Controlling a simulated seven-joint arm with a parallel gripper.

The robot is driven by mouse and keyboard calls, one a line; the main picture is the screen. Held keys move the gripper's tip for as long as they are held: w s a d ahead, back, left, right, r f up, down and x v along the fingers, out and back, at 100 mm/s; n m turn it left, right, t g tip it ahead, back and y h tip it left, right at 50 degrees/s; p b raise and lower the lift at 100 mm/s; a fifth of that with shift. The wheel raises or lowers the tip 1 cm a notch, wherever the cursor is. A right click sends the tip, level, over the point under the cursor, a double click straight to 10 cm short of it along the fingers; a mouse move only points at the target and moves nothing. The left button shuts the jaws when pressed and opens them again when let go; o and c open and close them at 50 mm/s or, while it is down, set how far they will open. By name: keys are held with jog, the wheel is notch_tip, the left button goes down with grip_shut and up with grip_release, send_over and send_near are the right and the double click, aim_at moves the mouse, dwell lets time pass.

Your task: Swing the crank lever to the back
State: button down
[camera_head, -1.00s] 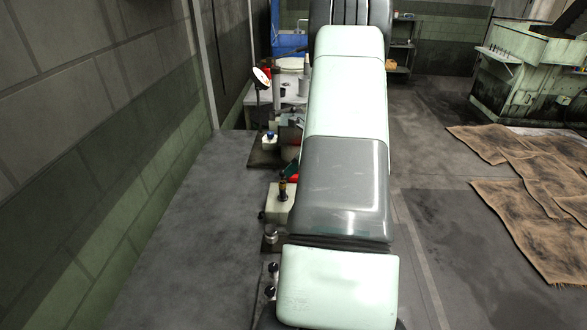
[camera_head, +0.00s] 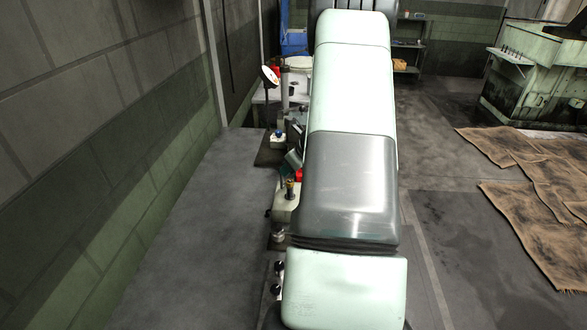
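I cannot tell which of these, if any, is the crank lever. My gripper is not in view.
A block wall (camera_head: 90,120) runs along the left, with bare grey floor (camera_head: 200,230) between it and the machine. Brown mats (camera_head: 545,225) lie on the floor at right. A green machine (camera_head: 535,80) stands at the back right, and a shelf (camera_head: 408,45) behind.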

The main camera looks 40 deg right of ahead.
jog(key=shift+m+h, duration=0.4)
jog(key=shift+m, duration=0.4)
jog(key=shift+w+a, duration=0.25)
jog(key=shift+w, duration=0.4)
jog(key=shift+w+a, duration=0.25)
jog(key=shift+w, duration=0.4)
jog(key=shift+w+a, duration=0.25)
jog(key=shift+w, duration=0.5)
jog(key=s+a+r, duration=0.6)
jog(key=s+r, duration=0.1)
jog(key=r, duration=0.2)
jog(key=shift+s+r, duration=0.2)
jog(key=shift+s, duration=0.05)
jog(key=shift+a, duration=0.1)
